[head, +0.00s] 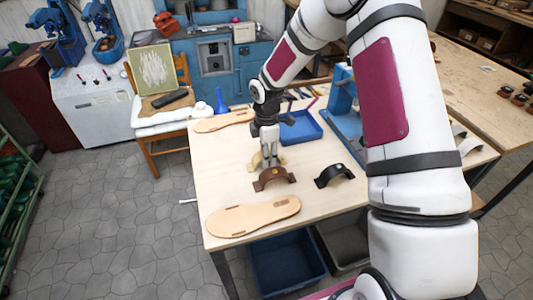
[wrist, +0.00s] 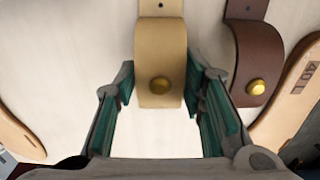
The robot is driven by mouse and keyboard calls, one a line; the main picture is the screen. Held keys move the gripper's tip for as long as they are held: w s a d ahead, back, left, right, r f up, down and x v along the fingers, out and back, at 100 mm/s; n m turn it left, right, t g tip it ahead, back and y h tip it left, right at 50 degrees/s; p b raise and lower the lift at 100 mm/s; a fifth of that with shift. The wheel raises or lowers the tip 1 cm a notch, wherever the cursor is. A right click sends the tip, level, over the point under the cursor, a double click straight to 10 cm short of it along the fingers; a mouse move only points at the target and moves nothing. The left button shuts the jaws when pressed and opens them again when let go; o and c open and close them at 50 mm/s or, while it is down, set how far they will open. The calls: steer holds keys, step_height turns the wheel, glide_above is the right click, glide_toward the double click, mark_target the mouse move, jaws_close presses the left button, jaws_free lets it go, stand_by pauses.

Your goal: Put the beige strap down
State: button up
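The beige strap (head: 255,162) stands as an arch on the light wooden table, just behind the dark brown strap (head: 273,179). The brown strap (wrist: 257,60) is close to the right finger.
A black strap (head: 334,175) stands to the right on the table (head: 222,177). A tan sole (head: 253,217) lies in front and another sole (head: 224,121) behind. A blue tray (head: 301,127) is at the back. The table's left part between the soles is clear.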

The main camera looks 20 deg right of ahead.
steer(key=shift+o, duration=0.4)
steer(key=shift+r, duration=0.1)
steer(key=shift+r, duration=0.2)
step_height(320, 180, up, 12)
steer(key=f+b, duration=0.1)
steer(key=b, duration=0.1)
steer(key=s+r+m+t+h, duration=0.2)
steer(key=s+r+m, duration=0.6)
steer(key=s+r, duration=0.55)
steer(key=s+r+m+t, duration=0.1)
steer(key=s+r+m, duration=0.1)
steer(key=s, duration=0.3)
steer(key=s+r+m+t+y, duration=0.1)
steer(key=s+r+m, duration=0.1)
steer(key=s+m, duration=0.2)
steer(key=s+r+m+t+y, duration=0.1)
steer(key=s+r+m, duration=0.1)
steer(key=s+m, duration=0.2)
steer(key=shift+s+r+t, duration=0.3)
steer(key=shift+s, duration=0.65)
